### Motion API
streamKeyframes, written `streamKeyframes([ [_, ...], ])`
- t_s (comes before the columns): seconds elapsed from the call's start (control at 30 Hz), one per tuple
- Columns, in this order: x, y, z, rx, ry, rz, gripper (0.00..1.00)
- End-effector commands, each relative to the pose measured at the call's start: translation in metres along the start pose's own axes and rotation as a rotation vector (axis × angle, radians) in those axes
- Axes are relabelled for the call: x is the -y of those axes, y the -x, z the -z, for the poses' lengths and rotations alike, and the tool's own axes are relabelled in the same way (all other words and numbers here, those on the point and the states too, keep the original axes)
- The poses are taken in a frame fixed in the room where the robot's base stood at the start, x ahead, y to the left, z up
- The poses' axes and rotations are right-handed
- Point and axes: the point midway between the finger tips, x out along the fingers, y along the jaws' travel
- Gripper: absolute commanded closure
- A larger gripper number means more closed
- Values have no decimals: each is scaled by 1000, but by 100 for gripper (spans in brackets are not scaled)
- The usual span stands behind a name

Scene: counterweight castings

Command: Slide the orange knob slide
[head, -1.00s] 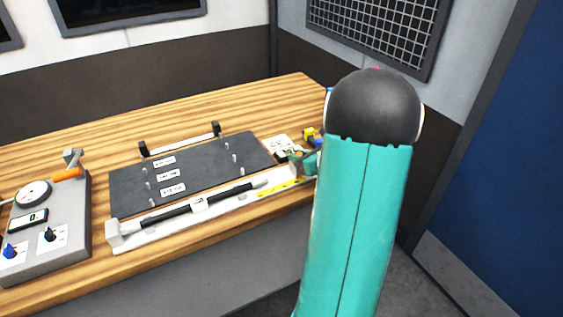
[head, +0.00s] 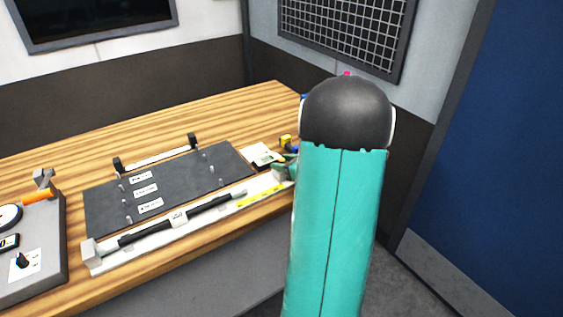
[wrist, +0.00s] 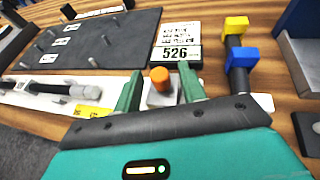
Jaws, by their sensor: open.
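The orange knob (wrist: 160,77) is a short upright cylinder on a small grey block (wrist: 161,97), at the right part of a white rail (wrist: 30,96) in the wrist view. My gripper (wrist: 159,72) has its two green fingers apart, one on each side of the knob. I see gaps between the fingers and the knob, so it is not gripped. In the head view the white rail (head: 105,265) runs along the desk's front edge. My arm hides its right end there, and I cannot make out the knob.
A display reading 526 (wrist: 176,50) stands just behind the knob. Yellow and blue blocks (wrist: 241,57) are to its right. A dark board with pegs (head: 165,188) lies behind the rail. A grey box with an orange lever (head: 37,197) stands at the left.

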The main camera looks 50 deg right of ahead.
Motion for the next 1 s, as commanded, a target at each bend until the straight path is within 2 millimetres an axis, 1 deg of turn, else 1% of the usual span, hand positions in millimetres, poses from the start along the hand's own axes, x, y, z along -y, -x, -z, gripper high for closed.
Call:
streamKeyframes([
  [0.4, 1, 89, -1, 3, 0, 5, 59],
  [0.53, 1, 111, -1, 2, 1, 3, 59],
  [0.6, 1, 119, -1, 2, 1, 4, 59],
  [0.7, 0, 125, -1, 2, 1, 1, 59],
  [1.0, 0, 127, 0, 1, 0, 0, 59],
])
